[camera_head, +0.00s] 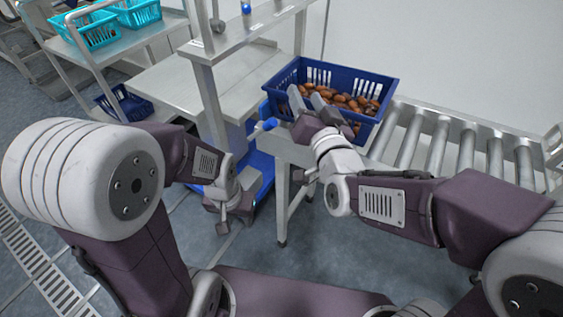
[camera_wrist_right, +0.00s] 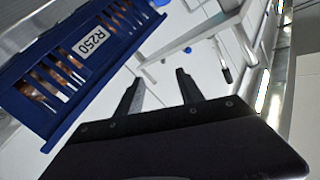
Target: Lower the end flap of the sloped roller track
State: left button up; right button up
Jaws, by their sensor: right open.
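The roller track (camera_head: 438,143) runs from the right edge to the centre in the head view, with bare metal rollers. A blue crate (camera_head: 350,79) of brown dates stands on its left end. I cannot make out the end flap clearly; the crate and my right arm cover much of that end. My right gripper (camera_head: 308,101) is open and empty, at the crate's near left corner. In the right wrist view its fingers (camera_wrist_right: 158,90) stand apart beside the crate (camera_wrist_right: 85,60), labelled R250. My left gripper (camera_head: 234,217) hangs low, left of the track's leg; its opening is unclear.
A metal bench (camera_head: 170,88) with an upright post and shelf (camera_head: 240,35) stands left of the track. Turquoise crates (camera_head: 93,32) sit on a rack at the upper left. A dark blue crate (camera_head: 125,105) is below. Floor between my arms is clear.

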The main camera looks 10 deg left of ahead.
aim_at(270, 129)
jog(key=s+a+f+y+b, duration=0.1)
jog(key=a+f+b, duration=0.1)
jog(key=f, duration=0.1)
jog(key=s+a+f+n+g+b, duration=0.1)
jog(key=s+f+b, duration=0.1)
jog(key=f, duration=0.1)
jog(key=s+a+f+y+b, duration=0.1)
jog(key=a+f+b, duration=0.1)
jog(key=f, duration=0.1)
jog(key=shift+s+a+f+n+y, duration=0.2)
jog(key=shift+a+f+n+y, duration=0.1)
jog(key=shift+a+n, duration=0.1)
jog(key=b+x, duration=0.2)
jog(key=x, duration=0.7)
pick_arm(q)
notch_tip(270, 129, down, 12)
pick_arm(e)
grip_shut()
pick_arm(q)
jog(key=shift+d, duration=0.1)
